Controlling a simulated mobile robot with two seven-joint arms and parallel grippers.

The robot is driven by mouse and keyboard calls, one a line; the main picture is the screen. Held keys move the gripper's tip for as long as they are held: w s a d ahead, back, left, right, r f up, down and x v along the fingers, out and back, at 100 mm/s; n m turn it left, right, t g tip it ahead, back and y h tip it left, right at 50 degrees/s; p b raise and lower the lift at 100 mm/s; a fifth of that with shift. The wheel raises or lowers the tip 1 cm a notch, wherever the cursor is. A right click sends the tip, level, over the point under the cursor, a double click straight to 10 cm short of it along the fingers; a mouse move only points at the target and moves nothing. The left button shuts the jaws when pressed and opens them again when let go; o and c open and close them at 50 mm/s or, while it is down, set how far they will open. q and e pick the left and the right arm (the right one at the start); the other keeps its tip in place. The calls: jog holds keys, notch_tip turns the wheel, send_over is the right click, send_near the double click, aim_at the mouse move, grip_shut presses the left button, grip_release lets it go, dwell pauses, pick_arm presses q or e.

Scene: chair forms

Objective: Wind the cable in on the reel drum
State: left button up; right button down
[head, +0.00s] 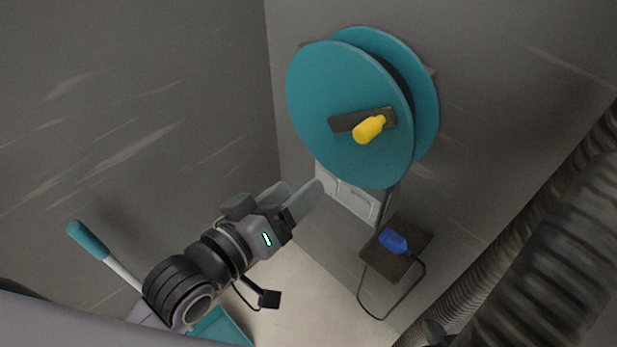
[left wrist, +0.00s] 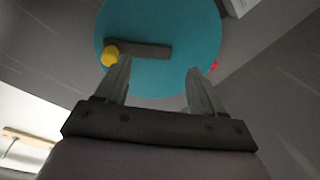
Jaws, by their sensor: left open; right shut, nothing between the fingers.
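The teal reel drum (head: 345,85) is mounted on the grey wall. A dark crank arm (head: 345,121) with a yellow handle (head: 369,129) is on its front disc. The drum (left wrist: 190,30) and yellow handle (left wrist: 111,55) also show in the left wrist view. A dark cable (head: 362,300) hangs in a loop below, by a blue plug-like piece (head: 393,240). My left gripper (head: 297,190) is open and empty, below and left of the drum, apart from the handle. In the left wrist view its fingers (left wrist: 157,78) point toward the drum. My right gripper is not in view.
A dark square plate (head: 408,262) lies behind the blue piece. A pale panelled box (head: 352,197) is under the drum. Thick ribbed hoses (head: 545,235) run along the right. A teal-handled tool (head: 88,240) and teal pan (head: 220,328) are at lower left.

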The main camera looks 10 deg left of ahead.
aim_at(359, 137)
pick_arm(q)
notch_tip(359, 137, up, 6)
jog(key=s+d+h, duration=0.2)
jog(key=d, duration=0.1)
jog(key=shift+n, duration=0.3)
jog(key=x, duration=0.2)
jog(key=b+x, duration=0.1)
jog(key=x, duration=0.2)
jog(key=r+b+x, duration=0.1)
jog(key=x, duration=0.1)
jog(key=shift+w+d+f, duration=0.1)
jog(key=shift+w, duration=0.35)
jog(key=p+x, duration=0.1)
jog(key=x, duration=0.2)
jog(key=shift+w+d, duration=0.45)
jog(key=shift+w, duration=0.15)
jog(key=c, duration=1)
